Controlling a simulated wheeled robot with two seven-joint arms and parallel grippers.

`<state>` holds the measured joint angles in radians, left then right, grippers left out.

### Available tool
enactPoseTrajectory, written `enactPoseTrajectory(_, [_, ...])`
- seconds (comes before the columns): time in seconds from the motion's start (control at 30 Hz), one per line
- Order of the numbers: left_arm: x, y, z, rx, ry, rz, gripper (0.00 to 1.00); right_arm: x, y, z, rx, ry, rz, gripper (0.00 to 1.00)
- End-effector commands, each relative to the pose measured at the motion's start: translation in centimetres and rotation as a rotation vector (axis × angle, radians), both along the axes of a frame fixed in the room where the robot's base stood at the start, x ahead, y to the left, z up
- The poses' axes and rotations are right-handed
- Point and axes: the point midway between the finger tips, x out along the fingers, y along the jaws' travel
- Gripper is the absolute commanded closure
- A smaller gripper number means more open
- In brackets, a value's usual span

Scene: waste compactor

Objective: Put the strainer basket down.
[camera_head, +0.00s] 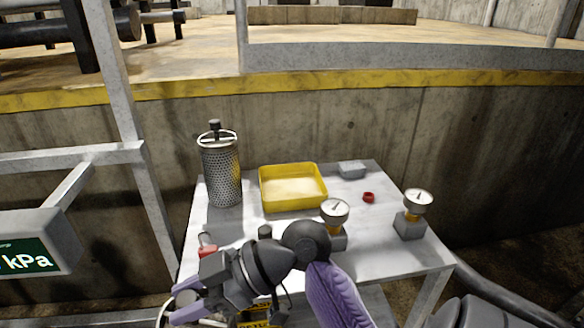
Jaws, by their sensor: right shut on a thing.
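A perforated grey metal strainer basket (221,172), a cylinder with a hoop and dark knob on top, stands upright on the left back of the metal table (290,229). My right gripper (176,302) is low at the left front, beside the table's near left corner and well apart from that standing basket. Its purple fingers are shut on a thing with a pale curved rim. The bottom edge of the picture cuts most of this thing off, so I cannot tell whether it is another basket. My left gripper is not in view.
A yellow tray (268,204) is on the table, with a grey block (352,169) and a red ring (368,197) to its right. Two gauges (335,210) (418,200) stand nearer the front. A red-handled item (207,243) lies front left. A kPa display (30,258) and railing are left.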

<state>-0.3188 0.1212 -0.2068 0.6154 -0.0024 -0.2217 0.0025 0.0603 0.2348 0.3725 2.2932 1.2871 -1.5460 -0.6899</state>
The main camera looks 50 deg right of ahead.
Motion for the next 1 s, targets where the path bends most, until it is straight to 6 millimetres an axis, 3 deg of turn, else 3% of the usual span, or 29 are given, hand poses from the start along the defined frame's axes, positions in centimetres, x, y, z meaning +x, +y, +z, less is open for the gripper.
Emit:
enactPoseTrajectory(0.03, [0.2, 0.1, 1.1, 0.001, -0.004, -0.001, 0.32, 0.0, 0.0, 1.3, 0.001, -0.006, 0.000, 1.00])
enactPoseTrajectory(0.43, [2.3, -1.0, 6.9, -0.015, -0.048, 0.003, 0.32, -0.2, 0.0, 7.8, 0.001, -0.027, 0.000, 1.00])
enactPoseTrajectory(0.73, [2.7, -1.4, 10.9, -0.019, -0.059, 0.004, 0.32, -0.3, 0.0, 12.1, 0.001, -0.037, 0.000, 1.00])
enactPoseTrajectory(1.0, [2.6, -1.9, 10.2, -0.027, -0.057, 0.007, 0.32, -0.3, 0.0, 11.4, -0.003, -0.036, 0.001, 1.00])
